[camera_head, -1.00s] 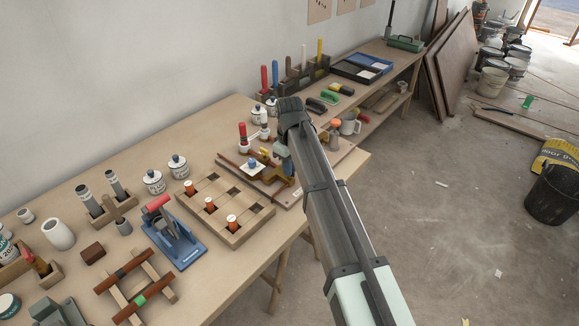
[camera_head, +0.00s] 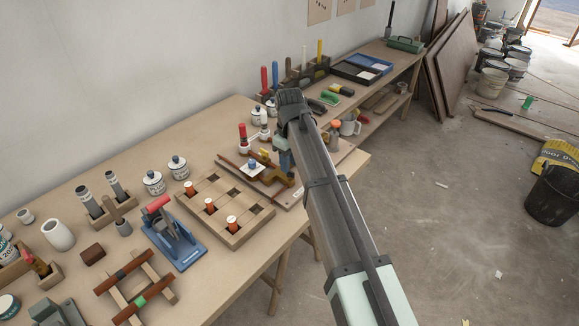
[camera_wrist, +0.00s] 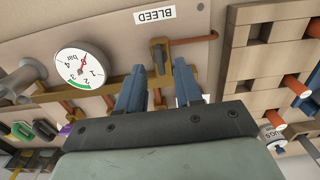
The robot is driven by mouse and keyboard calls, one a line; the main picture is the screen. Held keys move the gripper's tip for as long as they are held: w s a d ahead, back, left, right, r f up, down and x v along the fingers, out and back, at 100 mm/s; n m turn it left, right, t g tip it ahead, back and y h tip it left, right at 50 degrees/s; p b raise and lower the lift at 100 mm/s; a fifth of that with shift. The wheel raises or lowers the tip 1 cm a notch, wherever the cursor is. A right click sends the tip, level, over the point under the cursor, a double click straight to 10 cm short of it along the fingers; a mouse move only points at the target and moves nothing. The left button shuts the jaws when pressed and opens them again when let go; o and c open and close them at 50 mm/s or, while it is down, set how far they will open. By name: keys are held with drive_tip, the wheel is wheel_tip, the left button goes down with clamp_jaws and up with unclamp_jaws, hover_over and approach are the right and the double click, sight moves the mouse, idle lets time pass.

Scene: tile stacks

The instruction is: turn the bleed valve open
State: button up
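The bleed valve (camera_wrist: 159,50) is a brass fitting on a copper pipe, just below a white BLEED label (camera_wrist: 168,15) in the wrist view. My gripper (camera_wrist: 160,68) is open. Its two blue-grey fingertips stand on either side of the valve's brass part, with a gap visible between them. I cannot tell whether either finger touches it. In the head view my gripper (camera_head: 284,158) is over the pipe board (camera_head: 288,199), mostly hidden by my own arm.
A round pressure gauge (camera_wrist: 80,68) is left of the valve in the wrist view. A wooden block rack (camera_head: 244,232) with orange-capped pegs stands beside the board. Red, blue and yellow handled tools (camera_head: 276,75) stand behind.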

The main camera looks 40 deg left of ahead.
wheel_tip(320, 180, up, 11)
idle(0.4)
drive_tip(key=shift+r, duration=0.1)
idle(0.3)
drive_tip(key=w+d+f+m, duration=0.35)
drive_tip(key=d+f, duration=0.35)
drive_tip(key=d, duration=0.3)
drive_tip(key=w+d+f+m, duration=0.2)
drive_tip(key=w+d+f, duration=0.3)
drive_tip(key=d+f, duration=0.3)
drive_tip(key=w+d+f+m, duration=0.2)
drive_tip(key=w+d+f, duration=0.3)
drive_tip(key=d, duration=0.6)
drive_tip(key=s+d+f+m, duration=0.4)
drive_tip(key=d+f, duration=0.3)
drive_tip(key=d, duration=0.5)
drive_tip(key=s+d+f+m, duration=0.3)
drive_tip(key=d+f, duration=0.3)
drive_tip(key=d, duration=0.6)
drive_tip(key=s+d+f+m, duration=0.4)
drive_tip(key=d+f, duration=0.3)
drive_tip(key=d, duration=0.5)
drive_tip(key=s+f+g, duration=0.3)
drive_tip(key=s+f, duration=0.7)
drive_tip(key=s, duration=0.4)
drive_tip(key=s+f+g, duration=0.3)
drive_tip(key=s+f, duration=0.7)
drive_tip(key=s, duration=0.5)
drive_tip(key=shift+a+g, duration=0.2)
drive_tip(key=shift+g, duration=0.2)
